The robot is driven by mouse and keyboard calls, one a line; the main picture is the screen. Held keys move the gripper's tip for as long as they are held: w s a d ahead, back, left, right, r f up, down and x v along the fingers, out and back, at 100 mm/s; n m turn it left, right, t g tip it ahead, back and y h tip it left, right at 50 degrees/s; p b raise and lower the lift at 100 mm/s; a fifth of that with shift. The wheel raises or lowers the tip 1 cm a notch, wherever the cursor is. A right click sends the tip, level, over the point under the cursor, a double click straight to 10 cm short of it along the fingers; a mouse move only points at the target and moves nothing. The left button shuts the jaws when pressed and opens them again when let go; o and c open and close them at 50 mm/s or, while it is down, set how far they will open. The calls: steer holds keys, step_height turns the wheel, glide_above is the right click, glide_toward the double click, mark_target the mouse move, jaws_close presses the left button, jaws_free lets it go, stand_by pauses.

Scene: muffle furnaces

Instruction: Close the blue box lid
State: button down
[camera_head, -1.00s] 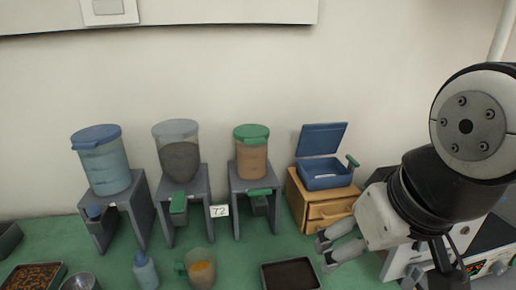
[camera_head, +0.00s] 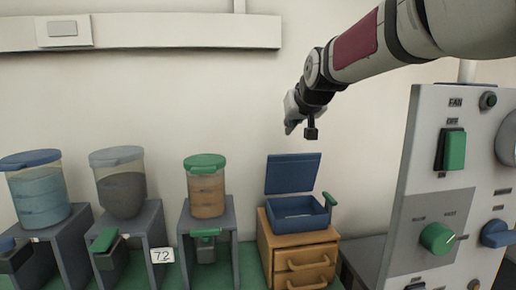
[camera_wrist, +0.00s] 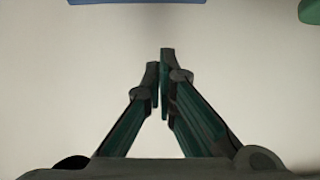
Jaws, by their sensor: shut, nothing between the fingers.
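The blue box (camera_head: 298,207) sits on a small wooden drawer cabinet (camera_head: 300,247). Its blue lid (camera_head: 293,174) stands raised at the back, tilted away from the open box. A green handle (camera_head: 330,198) sticks up at the box's right side. My gripper (camera_head: 289,129) is above and behind the lid, near the wall, apart from the box. In the wrist view the fingers (camera_wrist: 163,65) are together with nothing between them. A blue edge (camera_wrist: 135,2), likely the lid, shows at the top of the wrist view, and a green piece (camera_wrist: 309,12) at its top right.
Several dispensers stand in a row to the left; the nearest has a green lid (camera_head: 205,161). A number card (camera_head: 160,255) stands between stands. A control panel (camera_head: 440,200) with switches and knobs rises at the right. The wall above the box is bare.

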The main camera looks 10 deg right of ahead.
steer(key=x, duration=1)
steer(key=shift+s+f, duration=0.3)
steer(key=shift+s, duration=0.65)
steer(key=shift+s+f, duration=0.3)
steer(key=shift+s, duration=0.65)
